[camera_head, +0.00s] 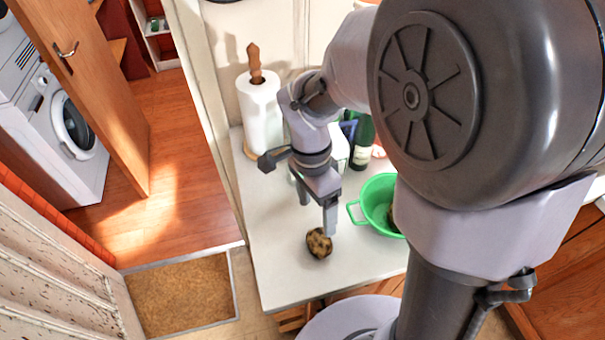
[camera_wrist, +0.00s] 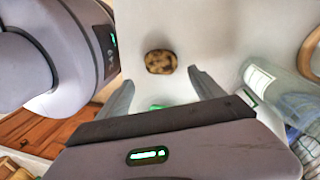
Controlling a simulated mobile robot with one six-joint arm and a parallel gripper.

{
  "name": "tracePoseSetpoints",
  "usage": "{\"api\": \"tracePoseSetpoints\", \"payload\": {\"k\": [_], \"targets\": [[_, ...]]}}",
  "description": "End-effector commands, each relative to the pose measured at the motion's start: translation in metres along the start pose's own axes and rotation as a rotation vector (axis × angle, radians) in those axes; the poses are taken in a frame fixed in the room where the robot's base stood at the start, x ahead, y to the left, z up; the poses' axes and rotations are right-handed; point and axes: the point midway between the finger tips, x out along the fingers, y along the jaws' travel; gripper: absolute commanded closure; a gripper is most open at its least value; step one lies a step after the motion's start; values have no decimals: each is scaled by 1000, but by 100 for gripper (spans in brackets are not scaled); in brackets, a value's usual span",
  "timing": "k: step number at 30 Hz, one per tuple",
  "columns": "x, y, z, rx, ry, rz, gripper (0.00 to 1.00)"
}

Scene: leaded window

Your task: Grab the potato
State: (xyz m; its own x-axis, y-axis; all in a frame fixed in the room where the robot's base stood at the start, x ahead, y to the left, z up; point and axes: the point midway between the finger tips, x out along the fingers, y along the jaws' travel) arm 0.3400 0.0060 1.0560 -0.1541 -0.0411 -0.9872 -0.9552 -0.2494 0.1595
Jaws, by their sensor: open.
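The potato (camera_head: 319,243) is brown with dark patches and lies on the white countertop (camera_head: 275,270), near its front end. My gripper (camera_head: 318,215) is above the counter just behind the potato, with its fingers pointing down. In the wrist view the potato (camera_wrist: 161,62) lies beyond the two fingertips, roughly midway between them. The fingers of my gripper (camera_wrist: 160,78) are spread apart with nothing between them. The potato appears apart from both fingers.
A green colander (camera_head: 379,203) stands to the right of the potato, partly hidden by my arm. A paper towel roll (camera_head: 262,115) on a wooden holder and a dark green bottle (camera_head: 362,145) stand farther back. The counter left of the potato is clear.

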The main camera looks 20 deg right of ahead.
Motion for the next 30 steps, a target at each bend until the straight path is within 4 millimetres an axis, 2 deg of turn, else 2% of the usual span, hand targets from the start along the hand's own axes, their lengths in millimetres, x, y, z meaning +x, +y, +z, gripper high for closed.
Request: {"api": "tracePoseSetpoints", "payload": {"k": [1, 3, 9, 15, 18, 24, 30], "targets": [[21, 0, 0, 1, -2, 3, 23], [38, 0, 0, 0, -1, 1, 23], [62, 0, 0, 1, -1, -1, 23], [103, -2, -2, -1, -1, 0, 23], [110, -1, -2, 0, -1, -1, 23], [108, -1, -1, -1, -1, -2, 23], [108, -1, -1, -1, -1, -2, 62]]}}
